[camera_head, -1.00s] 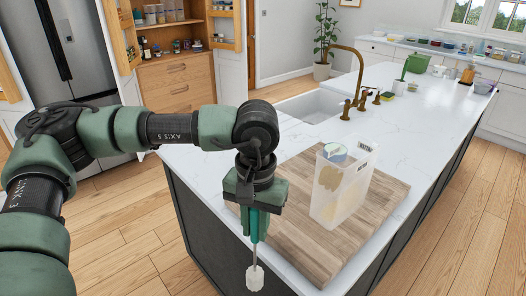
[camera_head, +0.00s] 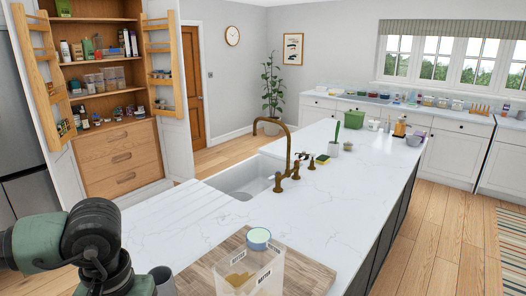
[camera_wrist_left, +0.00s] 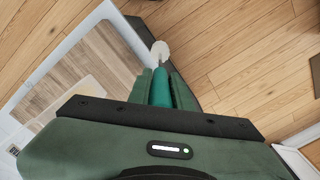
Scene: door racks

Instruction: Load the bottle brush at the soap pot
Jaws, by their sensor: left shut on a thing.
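My left gripper (camera_wrist_left: 160,85) is shut on the teal handle of the bottle brush (camera_wrist_left: 160,50) in the left wrist view. The brush's white head points away from the gripper, past the worktop edge with wood floor behind it. In the head view only my left arm shows at the lower left; the fingers and brush are out of frame. A small pale pot (camera_head: 334,150) stands on the island behind the tap, with a green upright thing in it; I cannot tell for sure that it is the soap pot. My right gripper is not in view.
A wooden board (camera_head: 205,272) with a clear container (camera_head: 250,276) lies at the near end of the island. The sink (camera_head: 245,178) and tall brass tap (camera_head: 288,160) are beyond it. A sponge (camera_head: 322,159) lies near the pot. Open white worktop runs along the right.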

